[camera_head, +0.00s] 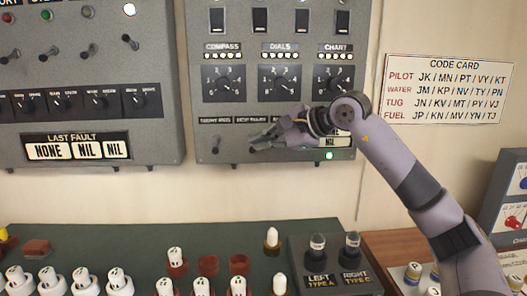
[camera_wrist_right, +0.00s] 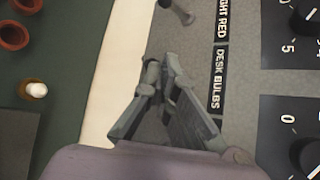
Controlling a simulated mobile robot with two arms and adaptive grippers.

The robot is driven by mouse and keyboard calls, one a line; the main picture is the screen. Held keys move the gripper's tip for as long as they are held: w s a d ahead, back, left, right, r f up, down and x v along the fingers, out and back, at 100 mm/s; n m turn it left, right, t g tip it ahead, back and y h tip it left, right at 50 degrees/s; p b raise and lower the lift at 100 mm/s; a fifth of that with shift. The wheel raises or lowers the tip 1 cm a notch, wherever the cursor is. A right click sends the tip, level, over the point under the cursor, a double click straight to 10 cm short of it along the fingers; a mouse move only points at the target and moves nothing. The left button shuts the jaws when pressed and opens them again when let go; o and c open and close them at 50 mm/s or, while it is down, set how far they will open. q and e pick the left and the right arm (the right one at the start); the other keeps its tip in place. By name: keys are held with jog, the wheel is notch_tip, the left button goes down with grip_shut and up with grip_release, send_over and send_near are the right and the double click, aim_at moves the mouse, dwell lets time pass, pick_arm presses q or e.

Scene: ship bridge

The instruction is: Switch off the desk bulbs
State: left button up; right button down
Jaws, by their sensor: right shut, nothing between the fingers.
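My right gripper (camera_head: 262,143) is at the lower edge of the grey switch panel (camera_head: 200,100), in front of its row of small labels. In the right wrist view the gripper (camera_wrist_right: 153,72) has its two fingers converging to a point, shut with nothing between them. The DESK BULBS label (camera_wrist_right: 217,80) is just beside the fingertips. The switch lever belonging to that label is hidden or cannot be told apart from the fingertips. A neighbouring lever (camera_wrist_right: 180,12) sticks out by the label ending in "RED". My left gripper is not in view.
A green lamp (camera_head: 329,155) glows at the panel's lower right. Rotary dials (camera_head: 278,84) sit above the gripper. Another panel (camera_head: 85,100) hangs at left. Below, a dark green desk (camera_head: 120,235) holds white lettered pieces and reddish cups (camera_head: 208,264). A code card (camera_head: 449,90) is on the wall.

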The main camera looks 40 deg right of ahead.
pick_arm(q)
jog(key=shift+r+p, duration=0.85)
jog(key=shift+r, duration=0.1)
pick_arm(e)
jog(key=shift+r, duration=0.95)
jog(key=shift+s, duration=0.1)
